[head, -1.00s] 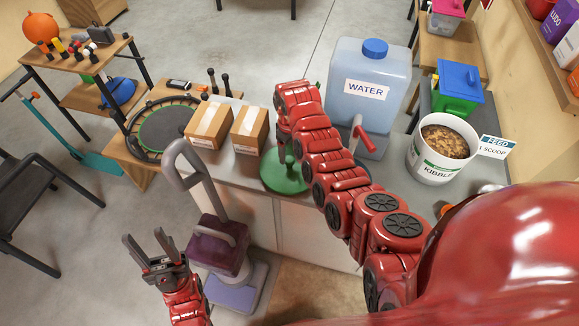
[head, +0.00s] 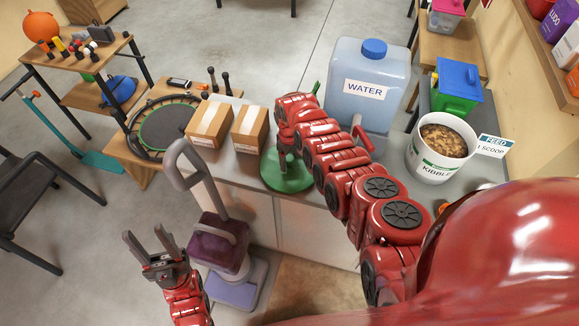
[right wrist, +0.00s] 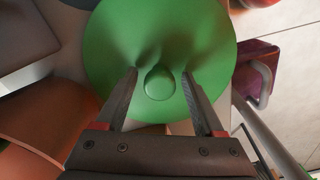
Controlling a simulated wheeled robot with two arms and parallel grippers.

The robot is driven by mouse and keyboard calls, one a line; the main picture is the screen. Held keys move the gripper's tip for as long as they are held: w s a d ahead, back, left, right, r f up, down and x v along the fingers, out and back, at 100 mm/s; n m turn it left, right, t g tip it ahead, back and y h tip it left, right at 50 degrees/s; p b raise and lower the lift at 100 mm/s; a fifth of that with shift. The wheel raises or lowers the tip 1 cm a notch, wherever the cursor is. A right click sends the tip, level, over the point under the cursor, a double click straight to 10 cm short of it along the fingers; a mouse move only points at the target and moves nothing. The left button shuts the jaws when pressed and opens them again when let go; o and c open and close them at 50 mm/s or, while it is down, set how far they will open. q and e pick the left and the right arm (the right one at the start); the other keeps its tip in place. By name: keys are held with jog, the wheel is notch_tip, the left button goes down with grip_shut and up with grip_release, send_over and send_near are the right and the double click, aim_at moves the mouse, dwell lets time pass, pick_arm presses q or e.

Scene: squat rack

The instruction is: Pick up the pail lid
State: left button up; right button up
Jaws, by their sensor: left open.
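The green round pail lid (head: 284,182) lies on the grey counter, partly hidden by my right arm in the head view. In the right wrist view the lid (right wrist: 160,35) fills the upper middle, with its round green knob (right wrist: 159,84) facing the camera. My right gripper (right wrist: 159,77) is open, with one finger on each side of the knob and a gap on both sides. In the head view my right arm mostly hides this gripper. My left gripper (head: 145,234) is open and empty, left of the purple-grey upright device.
The white kibble pail (head: 430,163) stands open at the counter's right, near the water container (head: 350,105). The purple-grey device (head: 221,240) with a tall loop handle stands in front of the counter.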

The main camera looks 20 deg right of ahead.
grip_shut()
jog(key=shift+w+r, duration=0.1)
jog(key=shift+r, duration=0.05)
